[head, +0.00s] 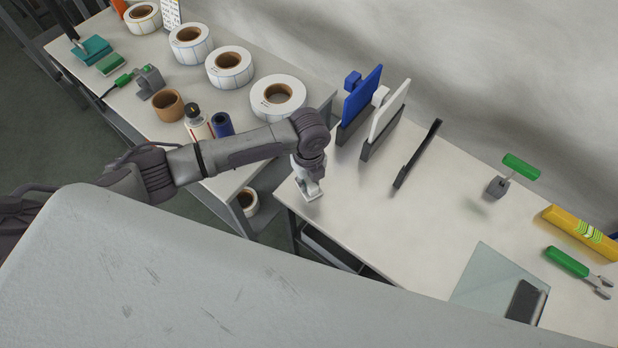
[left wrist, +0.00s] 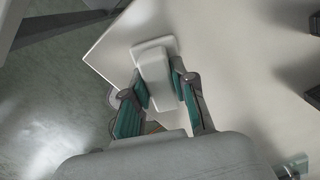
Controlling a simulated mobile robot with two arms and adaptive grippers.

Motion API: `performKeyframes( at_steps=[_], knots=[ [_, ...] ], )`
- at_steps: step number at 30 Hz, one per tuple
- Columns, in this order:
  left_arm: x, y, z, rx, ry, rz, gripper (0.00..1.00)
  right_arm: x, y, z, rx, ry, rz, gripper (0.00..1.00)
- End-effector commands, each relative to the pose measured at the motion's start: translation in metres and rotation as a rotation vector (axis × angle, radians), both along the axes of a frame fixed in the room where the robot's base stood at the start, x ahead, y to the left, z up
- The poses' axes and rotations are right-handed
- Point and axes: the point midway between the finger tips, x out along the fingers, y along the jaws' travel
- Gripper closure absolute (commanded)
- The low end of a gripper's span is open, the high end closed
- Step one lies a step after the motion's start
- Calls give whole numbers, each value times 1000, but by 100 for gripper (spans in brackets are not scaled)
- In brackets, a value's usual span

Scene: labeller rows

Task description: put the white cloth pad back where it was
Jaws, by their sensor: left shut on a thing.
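My left gripper (head: 308,180) is above the near left corner of the right table. It is shut on a white thing with a narrow block and a wider rounded end (left wrist: 155,50), likely the white cloth pad; the block is between the green-lined fingers (left wrist: 160,108) in the left wrist view. The pad's lower end (head: 311,195) is at or just over the table top; I cannot tell if it touches. My right gripper is not in view.
A blue panel (head: 364,90) and a white panel (head: 390,110) stand upright in dark holders. A dark holder (head: 417,153) beside them looks empty. Label rolls (head: 278,96) line the left table. A glass plate (head: 497,285) and green-handled tools (head: 568,262) lie right. The table's middle is clear.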

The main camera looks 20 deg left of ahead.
Motion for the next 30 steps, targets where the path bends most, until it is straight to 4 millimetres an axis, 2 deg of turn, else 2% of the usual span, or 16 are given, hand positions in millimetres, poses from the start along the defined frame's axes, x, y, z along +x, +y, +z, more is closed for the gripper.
performKeyframes(
  at_steps=[10,11,15,25,30],
  knots=[
    [0,0,-4,-1,-1,0,100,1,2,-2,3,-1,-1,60],
    [0,0,-4,-1,-1,0,72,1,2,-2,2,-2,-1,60],
    [0,-1,-3,-1,-1,0,49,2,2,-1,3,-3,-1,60],
    [0,-1,-1,-1,-1,0,49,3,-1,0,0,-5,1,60],
    [2,-1,19,-4,-4,-1,49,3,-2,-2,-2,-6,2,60]
  ],
)
